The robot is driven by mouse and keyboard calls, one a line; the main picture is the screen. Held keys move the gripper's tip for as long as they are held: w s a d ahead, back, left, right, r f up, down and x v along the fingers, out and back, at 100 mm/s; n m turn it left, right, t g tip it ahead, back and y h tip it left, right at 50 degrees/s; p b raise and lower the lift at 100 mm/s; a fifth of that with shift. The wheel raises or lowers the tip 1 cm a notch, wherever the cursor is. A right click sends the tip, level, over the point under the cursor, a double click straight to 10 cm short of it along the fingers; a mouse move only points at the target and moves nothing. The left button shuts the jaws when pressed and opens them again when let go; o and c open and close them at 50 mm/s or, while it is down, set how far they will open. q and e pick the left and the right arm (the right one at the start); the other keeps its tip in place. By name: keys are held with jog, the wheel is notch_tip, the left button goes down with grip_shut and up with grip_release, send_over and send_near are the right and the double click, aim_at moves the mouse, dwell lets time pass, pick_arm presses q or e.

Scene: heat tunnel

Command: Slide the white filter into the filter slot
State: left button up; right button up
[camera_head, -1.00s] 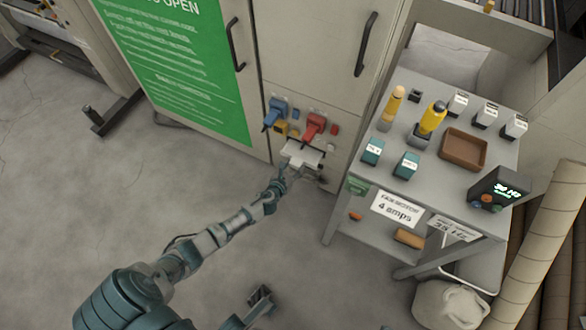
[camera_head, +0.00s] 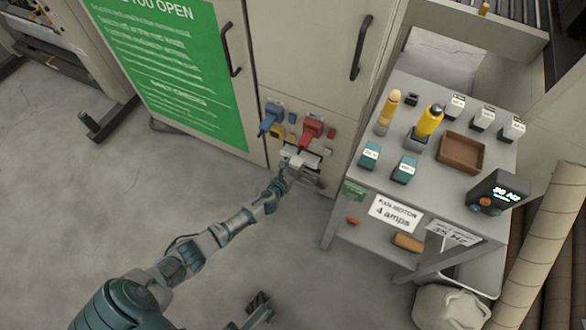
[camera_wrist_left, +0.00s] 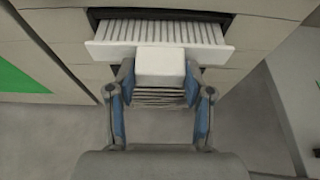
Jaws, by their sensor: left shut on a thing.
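The white filter (camera_wrist_left: 110,49) shows in the left wrist view as a ribbed flat panel with a block-shaped handle (camera_wrist_left: 160,66) at its front. Its far part is inside the dark filter slot (camera_wrist_left: 100,14) and its front part sticks out. My left gripper (camera_wrist_left: 160,82) is shut on the handle, with one finger on each side. In the head view the filter (camera_head: 301,157) is a small white shape at the cabinet's lower front, with my left gripper (camera_head: 287,172) at it. My right gripper (camera_head: 260,304) is at the bottom edge; its jaws are unclear.
A blue handle (camera_head: 271,118) and a red handle (camera_head: 310,130) stick out just above the slot. A grey cart (camera_head: 432,188) with small boxes, yellow tools and a brown tray (camera_head: 461,152) stands close on the right. The floor left of my arm is clear.

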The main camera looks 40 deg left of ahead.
aim_at(295, 162)
pick_arm(q)
jog(key=shift+w+a+b, duration=0.25)
jog(key=shift+w+b, duration=0.05)
jog(key=shift+w, duration=0.8)
jog(key=shift+w+a, duration=0.1)
jog(key=shift+w, duration=0.2)
jog(key=shift+w+a, duration=0.1)
jog(key=shift+w, duration=0.35)
jog(key=o, duration=1.4)
jog(key=v, duration=1.2)
jog(key=shift+f, duration=0.1)
